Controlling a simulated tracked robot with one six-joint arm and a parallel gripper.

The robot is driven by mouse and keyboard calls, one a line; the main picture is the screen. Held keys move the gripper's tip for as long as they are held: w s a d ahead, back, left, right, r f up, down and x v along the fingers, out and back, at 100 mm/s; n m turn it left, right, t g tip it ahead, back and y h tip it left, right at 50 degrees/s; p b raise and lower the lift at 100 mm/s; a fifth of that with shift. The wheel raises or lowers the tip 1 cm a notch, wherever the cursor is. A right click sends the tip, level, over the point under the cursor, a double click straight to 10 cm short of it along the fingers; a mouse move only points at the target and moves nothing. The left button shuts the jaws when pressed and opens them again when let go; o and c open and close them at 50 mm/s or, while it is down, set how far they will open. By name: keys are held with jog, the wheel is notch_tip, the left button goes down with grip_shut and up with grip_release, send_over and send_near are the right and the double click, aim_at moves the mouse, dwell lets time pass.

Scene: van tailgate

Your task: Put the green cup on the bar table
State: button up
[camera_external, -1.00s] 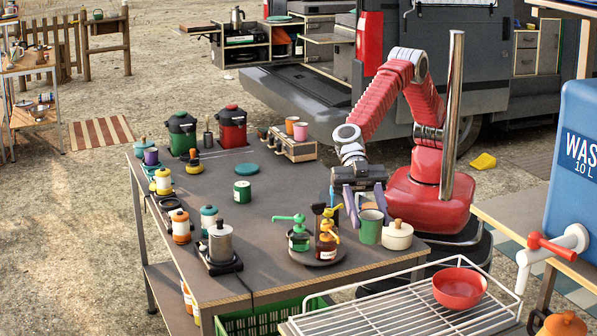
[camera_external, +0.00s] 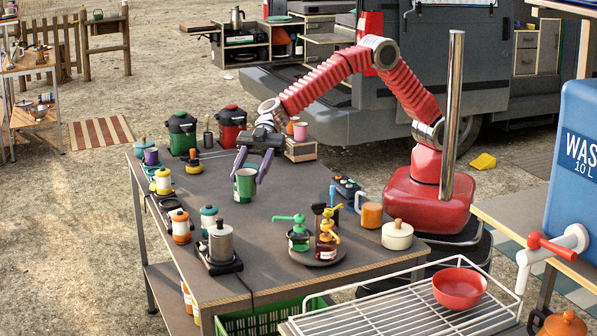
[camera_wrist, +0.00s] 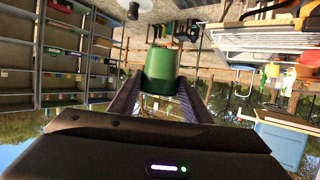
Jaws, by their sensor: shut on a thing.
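The green cup (camera_external: 246,182) is between the fingers of my gripper (camera_external: 252,175), above the back middle of the long grey table (camera_external: 285,200). My gripper is shut on it. The wrist view shows the green cup (camera_wrist: 160,70) between the two purple-grey fingers of my gripper (camera_wrist: 158,98). No label shows which surface is the bar table.
A round tray of pump bottles (camera_external: 318,250), an orange mug (camera_external: 371,214) and a cream pot (camera_external: 397,235) stand on the right. Green (camera_external: 182,133) and red (camera_external: 231,127) canisters stand at the back. Jars and a hotplate line the left edge. The table's middle is fairly clear.

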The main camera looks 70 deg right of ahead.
jog(key=w+d+m+t, duration=0.4)
jog(key=w+d, duration=1.7)
notch_tip(320, 180, down, 10)
jog(key=shift+w+d, duration=0.2)
jog(key=shift+w, duration=0.15)
jog(key=shift+f, duration=0.1)
jog(key=shift+f, duration=3.1)
jog(key=shift+f, duration=1.85)
jog(key=shift+f, duration=0.1)
